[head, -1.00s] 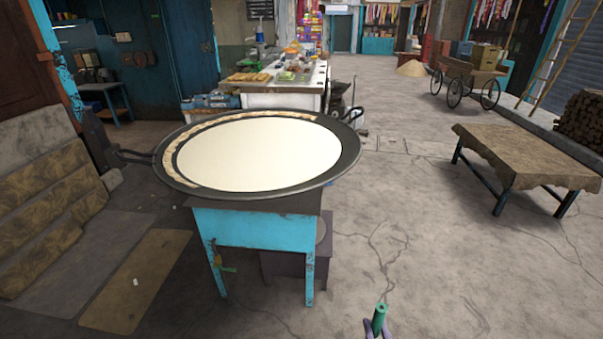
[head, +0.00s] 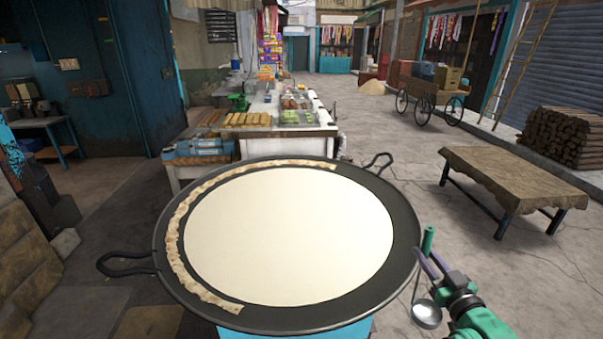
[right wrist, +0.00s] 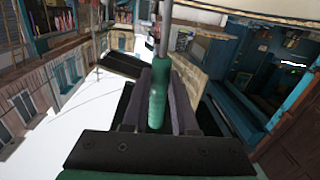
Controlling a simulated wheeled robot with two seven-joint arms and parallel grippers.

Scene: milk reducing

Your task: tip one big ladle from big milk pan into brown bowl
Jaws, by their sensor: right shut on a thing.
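The big milk pan (head: 405,235) is a wide dark pan with two loop handles, filling the lower middle of the head view. Flat cream-white milk (head: 290,235) fills its middle, with a crusty pale band along the left and far rim. My right gripper (head: 431,256) is shut on the green handle of the ladle (head: 427,238), to the right of the pan. The ladle's round metal bowl (head: 426,314) hangs low by the pan's right edge; I cannot tell what it holds. The right wrist view shows the green grip (right wrist: 158,98) between the fingers. I see no brown bowl or left gripper.
A white counter with food trays (head: 275,120) stands behind the pan. A loaded cart (head: 432,92) and stacked firewood (head: 560,138) are farther back. The blue stand shows under the pan.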

